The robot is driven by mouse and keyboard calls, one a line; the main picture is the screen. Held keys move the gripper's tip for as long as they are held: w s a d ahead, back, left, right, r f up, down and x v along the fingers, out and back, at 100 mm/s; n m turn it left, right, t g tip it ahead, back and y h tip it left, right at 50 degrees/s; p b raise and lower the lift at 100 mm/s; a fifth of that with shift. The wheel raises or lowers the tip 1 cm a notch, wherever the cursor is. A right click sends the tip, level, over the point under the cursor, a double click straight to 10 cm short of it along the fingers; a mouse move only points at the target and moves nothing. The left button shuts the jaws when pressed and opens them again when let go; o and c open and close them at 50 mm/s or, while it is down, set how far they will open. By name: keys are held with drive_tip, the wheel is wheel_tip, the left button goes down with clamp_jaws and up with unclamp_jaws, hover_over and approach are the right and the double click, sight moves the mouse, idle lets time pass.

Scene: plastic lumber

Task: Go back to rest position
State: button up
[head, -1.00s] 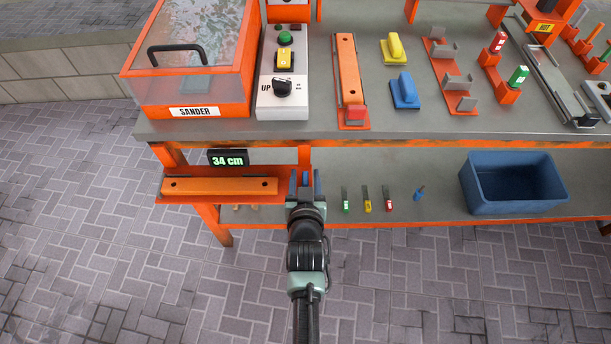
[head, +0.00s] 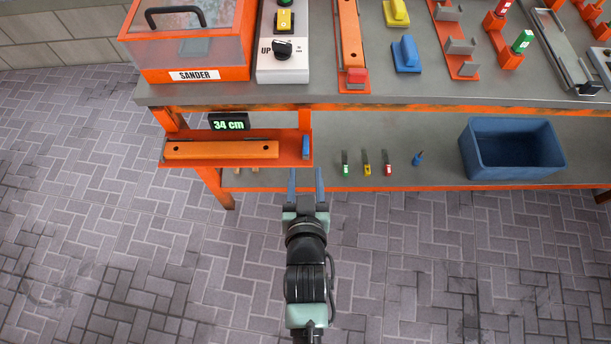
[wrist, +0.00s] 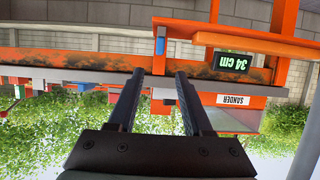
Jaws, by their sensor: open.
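My gripper (head: 306,184) is open and empty in the head view, its two blue-grey fingers apart. It is in front of the workbench, just below the right end of the orange measuring ledge (head: 296,148). An orange plank (head: 221,150) lies on that ledge, with a small blue block (head: 306,147) at the ledge's right end. A display (head: 229,122) above the plank reads 34 cm. In the wrist view, which is upside down, the open fingers (wrist: 158,75) have nothing between them, and the display (wrist: 233,62) and ledge show beyond.
The workbench top (head: 330,88) holds the sander (head: 190,60), its control box (head: 283,65) and several tools. On the lower shelf (head: 440,170) are small coloured tools (head: 367,163) and a blue bin (head: 512,148). Open paved floor (head: 130,270) lies in front of the bench.

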drive_tip(key=shift+s+r, duration=0.15)
drive_tip(key=shift+s, duration=0.15)
idle(0.4)
drive_tip(key=w+r+t+p, duration=0.15)
drive_tip(key=w+r, duration=0.25)
drive_tip(key=r, duration=0.8)
drive_tip(key=w+r+t+p, duration=0.1)
drive_tip(key=w+r+t, duration=0.2)
drive_tip(key=r, duration=0.9)
drive_tip(key=w+r+t+p, duration=0.15)
drive_tip(key=w+r, duration=0.25)
drive_tip(key=r, duration=0.9)
drive_tip(key=s+r+t+p, duration=0.1)
drive_tip(key=s+r, duration=0.3)
drive_tip(key=r, duration=0.7)
drive_tip(key=s+r+t+p, duration=0.1)
drive_tip(key=s+r+t, duration=0.3)
drive_tip(key=r, duration=0.7)
drive_tip(key=s+r+t+p, duration=0.1)
drive_tip(key=s+r, duration=0.4)
drive_tip(key=r, duration=0.7)
drive_tip(key=shift+s+a+t, duration=0.15)
drive_tip(key=shift+s+t, duration=0.15)
drive_tip(key=shift+t, duration=0.6)
